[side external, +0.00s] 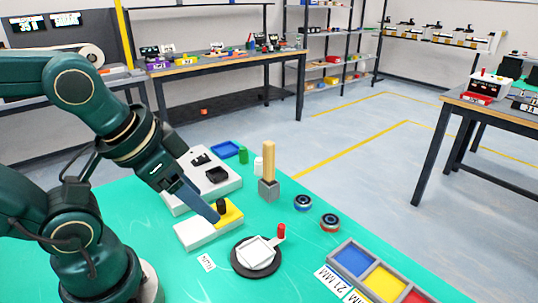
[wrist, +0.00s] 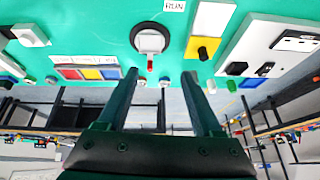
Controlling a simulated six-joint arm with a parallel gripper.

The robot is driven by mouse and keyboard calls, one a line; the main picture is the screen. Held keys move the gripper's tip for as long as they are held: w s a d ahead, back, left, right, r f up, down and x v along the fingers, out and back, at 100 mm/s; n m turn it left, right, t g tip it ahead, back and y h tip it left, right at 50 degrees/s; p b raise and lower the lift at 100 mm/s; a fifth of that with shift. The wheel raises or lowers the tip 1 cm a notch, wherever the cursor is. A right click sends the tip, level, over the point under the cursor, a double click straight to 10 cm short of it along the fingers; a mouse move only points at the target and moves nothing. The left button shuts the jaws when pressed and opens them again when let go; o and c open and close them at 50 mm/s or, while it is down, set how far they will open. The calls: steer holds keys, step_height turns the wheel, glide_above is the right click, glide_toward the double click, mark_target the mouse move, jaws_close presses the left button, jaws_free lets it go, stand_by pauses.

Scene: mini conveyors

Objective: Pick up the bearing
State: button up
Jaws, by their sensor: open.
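Two small round bearing-like rings lie on the green table in the side view, one with a blue band (side external: 303,202) and one with a red band (side external: 330,222). They stand apart, right of the grey block with the wooden post. In the wrist view, small round shapes, likely these rings (wrist: 141,81), show between the fingers. My gripper (side external: 217,218) is open and empty, tilted downward. In the side view its tips overlap the white block with a yellow top (side external: 205,230); whether they touch cannot be told. In the wrist view the two fingers (wrist: 160,75) stand wide apart.
A black turntable (side external: 235,263) with a white square and a red-topped peg (side external: 281,232) sits near the front. A tray with blue, yellow and red compartments (side external: 340,277) is at right. The wooden post (side external: 268,160) stands tall. A white panel (side external: 225,184) lies behind the gripper.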

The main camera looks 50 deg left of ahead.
steer(key=w+a+m+y, duration=0.1)
steer(key=a+m+y, duration=0.2)
steer(key=a, duration=0.3)
steer(key=w+a+m+y, duration=0.5)
steer(key=w+m, duration=0.2)
steer(key=m, duration=0.1)
steer(key=m+t+h, duration=0.3)
steer(key=m+t, duration=0.4)
steer(key=m, duration=1.2)
glide_above(328, 224)
steer(key=s, duration=0.3)
steer(key=f, duration=0.7)
steer(key=a+f, duration=0.1)
steer(key=f, duration=0.2)
steer(key=shift+f, duration=0.25)
steer(key=f, duration=0.1)
steer(key=s+d+f+m, duration=0.1)
steer(key=d+f+m+h, duration=0.1)
steer(key=f, duration=0.1)
steer(key=shift+s+d, duration=0.15)
steer(key=shift+s, duration=0.15)
steer(key=shift+x, duration=2.45)
steer(key=shift+w+d, duration=0.1)
